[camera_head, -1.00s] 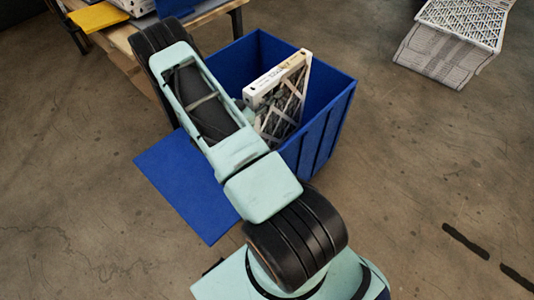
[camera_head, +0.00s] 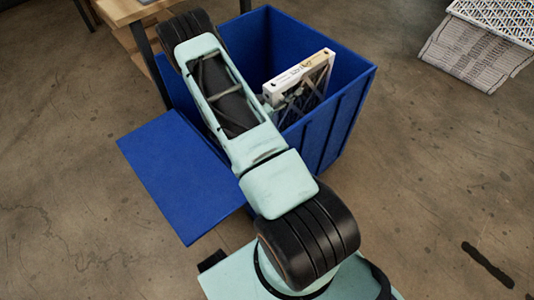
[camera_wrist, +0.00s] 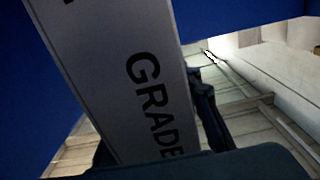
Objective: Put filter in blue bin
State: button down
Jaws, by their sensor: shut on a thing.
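The filter (camera_head: 300,72) is a flat panel with a white printed edge and a dark lattice face. In the head view it stands tilted inside the open blue bin (camera_head: 343,115), with its upper part showing and its lower part hidden by the bin's wall. My gripper (camera_wrist: 155,120) is shut on the filter, with a dark finger on either side of it in the wrist view. There the filter's pale edge (camera_wrist: 105,65) shows the word GRADE. In the head view my arm hides most of the gripper. I cannot tell whether the filter touches the bin's floor.
A flat blue panel (camera_head: 180,170) extends beside the bin at the left. A wooden table (camera_head: 122,12) stands behind at the upper left. Another lattice-faced filter with printed paper (camera_head: 475,52) lies at the upper right. The concrete floor at the right is mostly clear.

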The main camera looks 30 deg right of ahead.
jog(key=b, duration=0.5)
send_over(287, 123)
jog(key=w+d, duration=0.2)
jog(key=w, duration=0.1)
notch_tip(287, 123, down, 7)
jog(key=f+b, duration=0.2)
jog(key=f, duration=0.2)
jog(key=f+b, duration=0.2)
jog(key=f, duration=0.3)
jog(key=shift+s+f, duration=0.2)
jog(key=shift+f, duration=0.25)
jog(key=shift+f, duration=0.45)
jog(key=c, duration=1.4)
grip_release()
jog(key=shift+r, duration=0.2)
jog(key=s+a+p, duration=0.1)
jog(key=a+p, duration=0.1)
jog(key=a, duration=0.5)
jog(key=shift+a+r, duration=0.2)
jog(key=shift+r, duration=0.2)
